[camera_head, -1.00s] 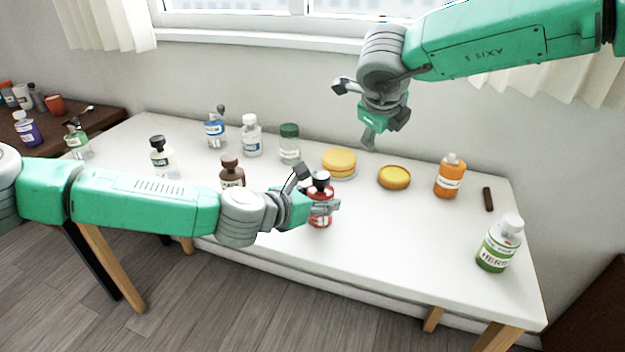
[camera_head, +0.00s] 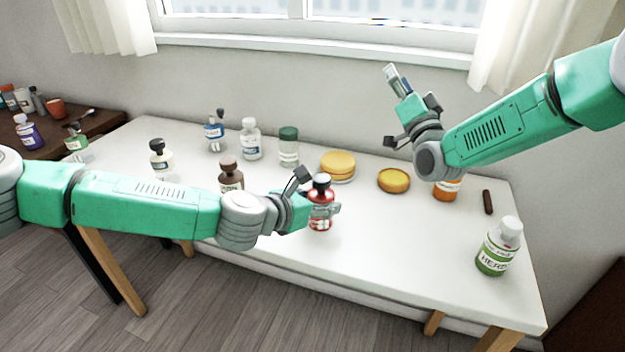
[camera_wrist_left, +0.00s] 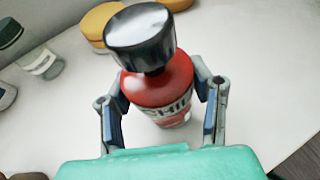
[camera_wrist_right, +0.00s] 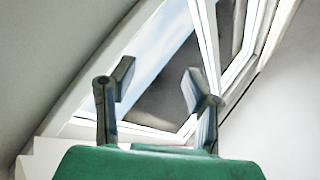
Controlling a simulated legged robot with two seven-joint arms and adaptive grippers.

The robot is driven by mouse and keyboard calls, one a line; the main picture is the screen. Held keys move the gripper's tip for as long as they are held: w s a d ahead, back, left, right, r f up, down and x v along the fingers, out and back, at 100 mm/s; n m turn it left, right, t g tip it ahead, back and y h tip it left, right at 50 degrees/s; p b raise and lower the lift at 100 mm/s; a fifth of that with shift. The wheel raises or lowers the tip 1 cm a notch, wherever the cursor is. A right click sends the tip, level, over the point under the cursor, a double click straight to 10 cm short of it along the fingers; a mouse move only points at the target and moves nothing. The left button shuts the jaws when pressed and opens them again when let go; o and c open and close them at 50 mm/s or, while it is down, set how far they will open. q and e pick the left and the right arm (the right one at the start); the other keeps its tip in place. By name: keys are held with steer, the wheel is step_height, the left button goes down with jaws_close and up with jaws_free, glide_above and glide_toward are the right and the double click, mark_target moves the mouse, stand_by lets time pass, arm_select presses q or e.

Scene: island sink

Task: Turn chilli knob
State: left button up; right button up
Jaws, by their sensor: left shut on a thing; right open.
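The chilli bottle (camera_head: 321,211) is red with a black knob (camera_head: 321,181) on top and stands upright on the white table. My left gripper (camera_head: 320,208) is shut on its body from the left side. In the left wrist view the bottle (camera_wrist_left: 160,88) sits between the two fingers (camera_wrist_left: 163,112), with part of its label showing, and the black knob (camera_wrist_left: 140,38) is clear above them. My right gripper (camera_head: 398,107) is open and empty, raised above the back right of the table with its fingers pointing up. In the right wrist view its fingers (camera_wrist_right: 157,85) are apart, with the window behind.
Yellow round items (camera_head: 338,165) and (camera_head: 394,180) lie behind the chilli bottle. An orange bottle (camera_head: 446,190) is partly hidden by my right arm. A green herb bottle (camera_head: 494,250) stands front right; several bottles stand on the left. The front middle of the table (camera_head: 400,255) is clear.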

steer(key=s+a+f+n+g+y, duration=0.65)
steer(key=n+g+y, duration=0.4)
steer(key=n, duration=0.35)
steer(key=n+g, duration=0.7)
steer(key=g, duration=0.3)
glide_toward(314, 180)
steer(key=shift+y, duration=0.35)
steer(key=a, duration=0.3)
steer(key=w+a+f, duration=0.1)
steer(key=a, duration=0.2)
steer(key=w+a, duration=0.1)
steer(key=a, duration=0.3)
steer(key=shift+w+f, duration=0.15)
steer(key=shift+f, duration=0.2)
jaws_close()
